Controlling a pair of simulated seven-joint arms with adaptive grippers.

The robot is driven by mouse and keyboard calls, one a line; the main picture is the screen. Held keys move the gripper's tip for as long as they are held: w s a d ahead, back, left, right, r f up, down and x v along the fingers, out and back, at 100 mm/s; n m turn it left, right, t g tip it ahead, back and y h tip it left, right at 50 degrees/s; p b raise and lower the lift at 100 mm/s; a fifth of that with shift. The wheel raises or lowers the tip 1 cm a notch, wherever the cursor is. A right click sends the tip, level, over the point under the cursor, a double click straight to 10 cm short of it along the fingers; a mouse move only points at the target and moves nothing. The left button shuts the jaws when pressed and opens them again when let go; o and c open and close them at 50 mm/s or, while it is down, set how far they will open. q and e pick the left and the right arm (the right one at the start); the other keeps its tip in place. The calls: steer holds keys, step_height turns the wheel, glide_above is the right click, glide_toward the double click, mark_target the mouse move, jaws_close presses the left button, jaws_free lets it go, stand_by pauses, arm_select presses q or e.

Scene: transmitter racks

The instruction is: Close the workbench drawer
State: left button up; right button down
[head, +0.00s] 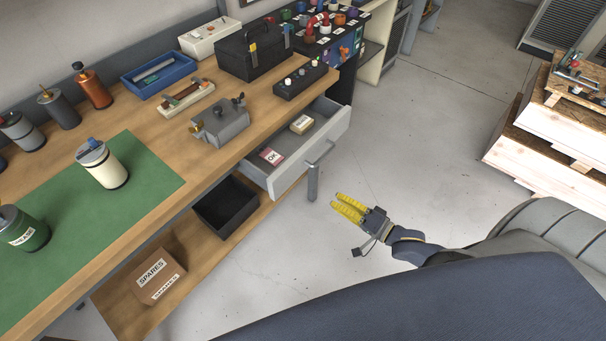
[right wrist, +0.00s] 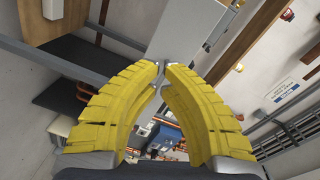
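The workbench (head: 255,112) has a wooden top, and its pale grey drawer (head: 290,178) stands pulled out on the right side. A grey bar handle (head: 320,156) is on the drawer front. My right gripper (head: 349,208) has yellow fingers and is in the air in front of the drawer, apart from the handle. In the right wrist view its fingertips (right wrist: 163,66) nearly meet with nothing held between them. A pale grey panel, seemingly the drawer, lies beyond them. My left gripper is not in view.
A black bin (head: 226,207) and a SPARES carton (head: 160,276) sit on the lower shelf under the bench. Wooden crates (head: 550,130) stand at the right. The floor (head: 420,135) between the bench and the crates is clear.

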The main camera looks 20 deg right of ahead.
steer(key=r+m, duration=0.1)
steer(key=r, duration=0.1)
steer(key=m, duration=0.3)
glide_toward(295, 172)
steer(key=shift+y, duration=0.3)
steer(key=x, duration=0.8)
steer(key=shift+w+d+f, duration=0.1)
steer(key=shift+w+f, duration=0.05)
steer(key=shift+w, duration=0.05)
steer(key=shift+w, duration=0.1)
